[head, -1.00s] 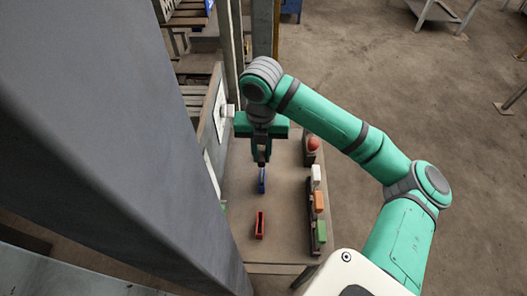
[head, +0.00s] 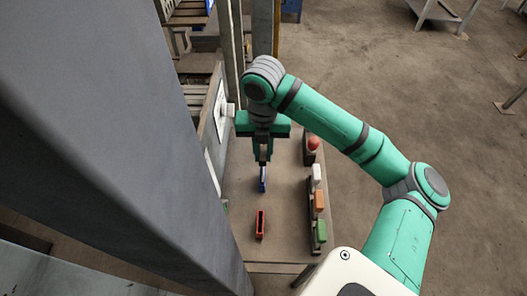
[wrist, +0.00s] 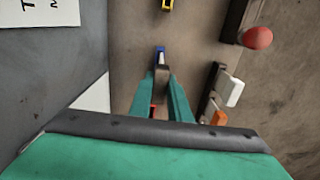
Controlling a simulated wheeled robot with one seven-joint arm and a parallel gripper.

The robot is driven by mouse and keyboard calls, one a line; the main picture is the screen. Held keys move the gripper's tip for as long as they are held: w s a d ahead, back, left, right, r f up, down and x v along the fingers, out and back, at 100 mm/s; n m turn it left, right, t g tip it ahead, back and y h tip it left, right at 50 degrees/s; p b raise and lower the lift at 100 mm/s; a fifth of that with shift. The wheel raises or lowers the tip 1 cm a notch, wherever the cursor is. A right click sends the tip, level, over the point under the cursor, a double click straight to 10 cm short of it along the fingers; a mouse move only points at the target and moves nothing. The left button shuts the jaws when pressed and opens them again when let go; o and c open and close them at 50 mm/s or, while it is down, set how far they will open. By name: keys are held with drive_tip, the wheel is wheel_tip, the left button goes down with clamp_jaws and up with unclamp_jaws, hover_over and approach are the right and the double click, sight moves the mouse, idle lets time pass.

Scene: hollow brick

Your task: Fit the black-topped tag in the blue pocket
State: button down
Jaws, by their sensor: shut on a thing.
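The blue pocket (head: 262,184) stands on the table below my gripper (head: 263,158) in the head view. It also shows in the wrist view (wrist: 160,51), just beyond the fingertips. In the wrist view my gripper (wrist: 162,78) is shut on a small, dark grey-brown piece (wrist: 161,73), seemingly the black-topped tag. The fingers hide most of it. The tag is at or just above the blue pocket; I cannot tell whether any of it is inside.
A red pocket (head: 260,225) stands nearer on the table, and a yellow pocket (wrist: 167,5) shows at the wrist view's top. A rack along the right holds red (head: 313,143), white (head: 316,173), orange (head: 319,199) and green (head: 321,231) tops. A grey wall is left.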

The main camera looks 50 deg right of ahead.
drive_tip(key=shift+w+a, duration=0.1)
drive_tip(key=shift+a, duration=0.1)
idle(0.3)
drive_tip(key=shift+f, duration=2.7)
idle(0.8)
drive_tip(key=c, duration=1.6)
unclamp_jaws()
wheel_tip(320, 180, up, 11)
drive_tip(key=shift+f, duration=0.15)
drive_tip(key=shift+w, duration=0.1)
